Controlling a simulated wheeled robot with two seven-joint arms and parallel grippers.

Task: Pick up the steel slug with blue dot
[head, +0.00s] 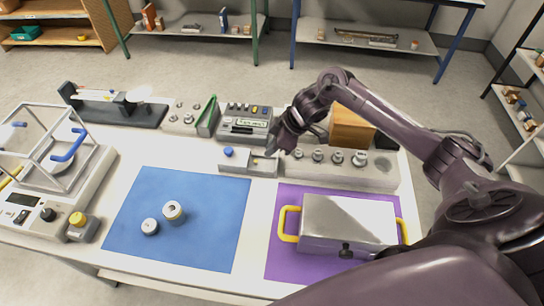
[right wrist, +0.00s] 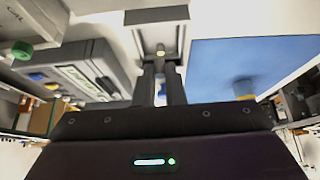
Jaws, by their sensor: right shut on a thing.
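My right gripper (head: 273,150) is at the right end of a small grey block with a blue knob, at the middle of the table. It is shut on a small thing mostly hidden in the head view. In the right wrist view the fingers (right wrist: 161,68) point down at a grey strip, with a small round steel piece (right wrist: 160,50) at their tips. No blue dot can be made out on it. Two steel slugs (head: 150,226) (head: 173,211) stand on the blue mat, apart from the gripper. My left gripper is not in view.
A grey block with several steel weights (head: 337,157) stands right of the gripper. A steel box with yellow handles (head: 345,222) sits on the purple mat (head: 283,263). A balance with a clear frame (head: 45,185) is at the left. The blue mat (head: 205,250) is mostly clear.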

